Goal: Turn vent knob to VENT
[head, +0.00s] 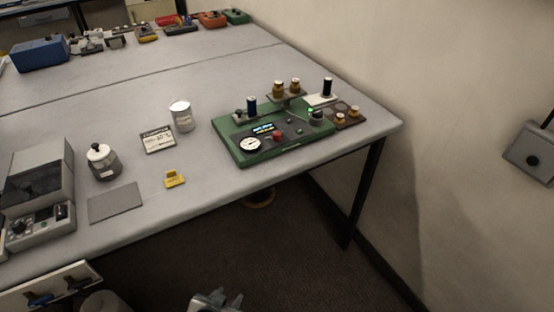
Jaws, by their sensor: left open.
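A green instrument (240,155) stands on the grey table near its right end. Its dark panel has a round white gauge (250,145), a small lit display (263,128), a red knob (278,136) and a few small controls. A dark knob-like part (316,115) sits at its right end by a green light. The labels are too small to read, so I cannot tell which control is the vent knob. My left gripper (228,301) is open at the bottom edge, low in front of the table and well away from the instrument. My right gripper is out of view.
On the table (225,185) are a white canister (181,116), a small sign (158,139), a yellow piece (174,179), a lidded jar (103,161) and a grey machine (38,195). Weight-like cylinders stand behind the instrument. A wall rises at right. The table's front edge before the instrument is clear.

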